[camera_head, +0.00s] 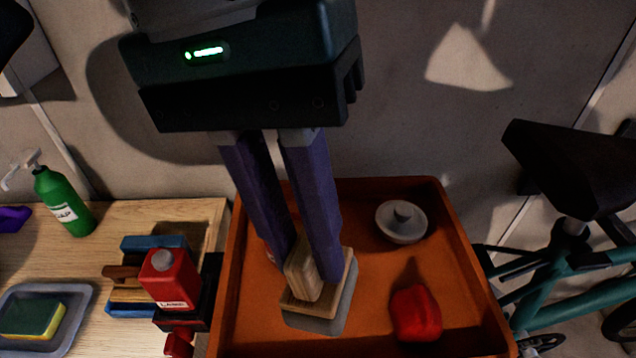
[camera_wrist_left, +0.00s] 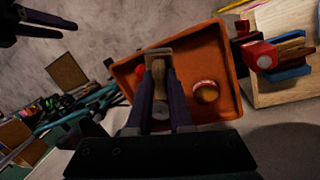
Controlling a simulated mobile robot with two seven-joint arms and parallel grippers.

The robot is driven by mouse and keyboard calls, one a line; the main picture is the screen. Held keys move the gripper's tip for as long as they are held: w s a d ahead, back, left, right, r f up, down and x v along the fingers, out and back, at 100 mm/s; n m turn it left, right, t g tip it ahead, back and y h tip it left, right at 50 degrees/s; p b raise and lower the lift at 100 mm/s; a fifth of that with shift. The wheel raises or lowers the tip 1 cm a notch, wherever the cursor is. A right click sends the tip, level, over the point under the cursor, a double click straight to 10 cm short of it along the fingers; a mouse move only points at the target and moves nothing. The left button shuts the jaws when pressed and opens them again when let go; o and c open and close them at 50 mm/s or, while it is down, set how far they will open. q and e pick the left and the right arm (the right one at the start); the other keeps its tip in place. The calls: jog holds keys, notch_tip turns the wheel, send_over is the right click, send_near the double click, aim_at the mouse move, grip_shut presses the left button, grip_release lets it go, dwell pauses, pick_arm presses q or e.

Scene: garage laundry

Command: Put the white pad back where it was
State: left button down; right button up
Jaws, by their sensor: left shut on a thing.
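The white pad (camera_head: 318,324) shows as a pale grey slab under a wooden block with an upright wooden handle. My left gripper (camera_head: 305,270) comes down from above, its two purple fingers shut on the wooden handle. The pad is over the front middle of the orange tray (camera_head: 455,262); I cannot tell whether it touches the tray floor. In the left wrist view the wooden block (camera_wrist_left: 158,54) sits between the fingertips (camera_wrist_left: 160,75). A dark two-pronged shape at that view's top left may be my right gripper (camera_wrist_left: 45,22); its opening is unclear.
In the tray are a grey knobbed disc (camera_head: 401,222), a red pepper-like thing (camera_head: 416,312) and a round jar (camera_wrist_left: 206,92). Left on the bench (camera_head: 120,215) are a green bottle (camera_head: 64,203), red can (camera_head: 170,281) and sponge dish (camera_head: 75,320). A bicycle (camera_head: 575,270) stands right.

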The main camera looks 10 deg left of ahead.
pick_arm(q)
jog(key=w+a+y, duration=0.3)
jog(key=a, duration=0.1)
jog(key=shift+t, duration=0.4)
notch_tip(320, 180, down, 19)
jog(key=b, duration=0.2)
jog(key=shift+r+b, duration=0.1)
jog(key=shift+b, duration=0.25)
jog(key=c, duration=0.8)
grip_release()
pick_arm(e)
jog(key=shift+f, duration=0.95)
